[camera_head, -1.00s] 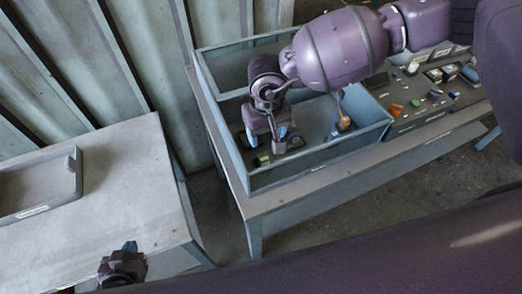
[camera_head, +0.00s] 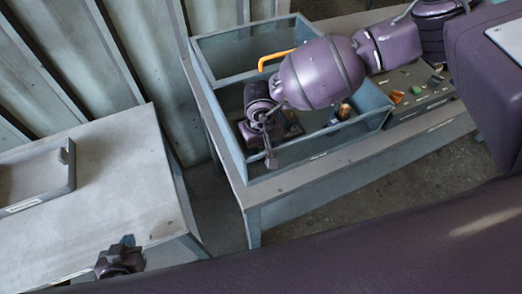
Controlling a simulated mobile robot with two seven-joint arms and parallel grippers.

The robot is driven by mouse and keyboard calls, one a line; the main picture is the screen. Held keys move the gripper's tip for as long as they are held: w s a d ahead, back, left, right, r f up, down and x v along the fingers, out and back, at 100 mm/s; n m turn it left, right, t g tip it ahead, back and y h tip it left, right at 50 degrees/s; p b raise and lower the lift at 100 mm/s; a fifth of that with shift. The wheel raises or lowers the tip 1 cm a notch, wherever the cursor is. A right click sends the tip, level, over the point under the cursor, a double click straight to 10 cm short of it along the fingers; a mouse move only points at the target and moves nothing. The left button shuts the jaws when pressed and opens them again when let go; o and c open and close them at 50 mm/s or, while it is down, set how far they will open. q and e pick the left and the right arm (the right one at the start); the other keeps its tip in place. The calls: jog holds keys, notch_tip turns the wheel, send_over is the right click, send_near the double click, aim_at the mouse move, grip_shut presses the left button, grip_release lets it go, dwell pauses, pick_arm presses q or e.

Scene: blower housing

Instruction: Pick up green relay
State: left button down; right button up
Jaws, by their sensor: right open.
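My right gripper (camera_head: 256,142) reaches down into the front compartment of a blue-grey bin (camera_head: 318,157), near its left end. It is open, with its fingers partly hidden by the wrist. No green relay shows inside the bin; the floor under and behind the gripper is covered. A small green piece (camera_head: 434,81) lies on the dark panel to the right of the bin; I cannot tell whether it is a relay. My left gripper (camera_head: 120,256) is at the lower left beside the near table's front edge; its jaw opening is unclear.
An orange-brown part (camera_head: 344,111) is in the bin's front compartment. A yellow curved bar (camera_head: 275,60) shows behind my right arm. An orange piece (camera_head: 396,97) lies on the dark panel (camera_head: 415,105). A shallow tray (camera_head: 38,188) sits on the left table (camera_head: 120,190), otherwise largely clear.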

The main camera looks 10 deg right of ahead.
jog(key=c, duration=0.8)
jog(key=shift+r, duration=0.1)
jog(key=shift+c, duration=0.2)
